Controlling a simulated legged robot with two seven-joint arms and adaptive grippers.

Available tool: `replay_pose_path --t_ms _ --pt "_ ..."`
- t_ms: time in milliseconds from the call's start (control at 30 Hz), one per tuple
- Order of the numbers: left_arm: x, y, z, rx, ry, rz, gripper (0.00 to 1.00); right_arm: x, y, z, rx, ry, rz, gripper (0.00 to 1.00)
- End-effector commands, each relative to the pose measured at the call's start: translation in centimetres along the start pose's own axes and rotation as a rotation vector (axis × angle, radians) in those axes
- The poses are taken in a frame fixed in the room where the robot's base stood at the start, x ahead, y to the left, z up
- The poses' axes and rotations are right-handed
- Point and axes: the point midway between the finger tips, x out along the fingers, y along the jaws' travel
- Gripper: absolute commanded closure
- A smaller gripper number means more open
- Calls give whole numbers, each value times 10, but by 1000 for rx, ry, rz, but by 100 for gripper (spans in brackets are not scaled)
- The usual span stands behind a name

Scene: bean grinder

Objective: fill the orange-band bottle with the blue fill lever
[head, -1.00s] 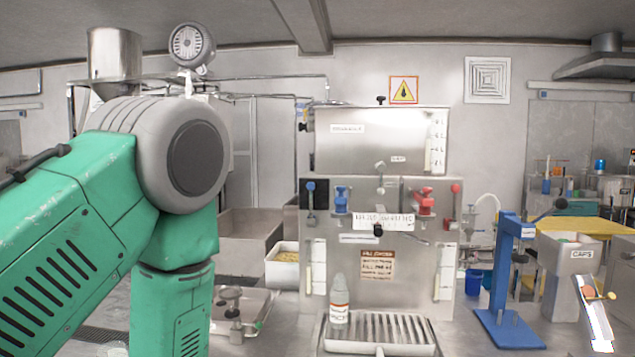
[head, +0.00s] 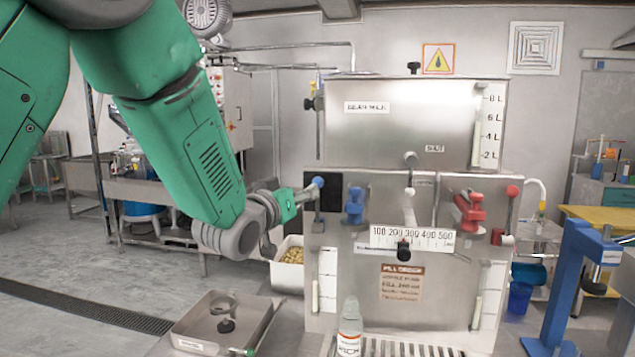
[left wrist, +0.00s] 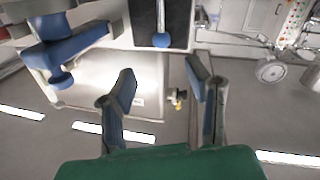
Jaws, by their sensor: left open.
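The orange-band bottle (head: 349,328), clear with a white and orange label, stands upright at the front left of the dispenser's drip grate. The blue fill lever (head: 318,182) has a round blue knob in front of a black panel, left of the blue valve (head: 355,205). My left gripper (head: 303,194) is open and empty just left of the lever. In the left wrist view the blue knob (left wrist: 162,40) lies beyond the gap between the open fingers (left wrist: 160,78), apart from them. My right gripper is out of view.
A red lever (head: 512,191) and red valve (head: 468,210) sit on the panel's right. A scale (head: 405,239) marked 100 to 500 is between. A steel tray (head: 195,325) and a bin of beans (head: 289,272) stand left; a blue press (head: 570,285) stands right.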

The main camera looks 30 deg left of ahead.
Motion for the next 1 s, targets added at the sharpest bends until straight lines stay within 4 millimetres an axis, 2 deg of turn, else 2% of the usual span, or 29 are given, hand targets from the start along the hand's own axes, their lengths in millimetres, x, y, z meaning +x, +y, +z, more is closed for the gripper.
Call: replay_pose_path --t_ms 33,200,400,600,867,1000 --pt "13 -1 0 0 -1 0 56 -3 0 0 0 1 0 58" --pt "49 -1 0 0 -1 0 56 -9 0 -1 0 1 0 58" --pt "78 -1 0 0 0 -1 56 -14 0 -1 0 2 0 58" --pt "91 -1 0 0 -1 -1 56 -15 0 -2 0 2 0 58" --pt "91 -1 1 0 -1 -1 56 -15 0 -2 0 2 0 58" --pt "91 -1 1 0 -1 0 100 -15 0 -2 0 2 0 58"
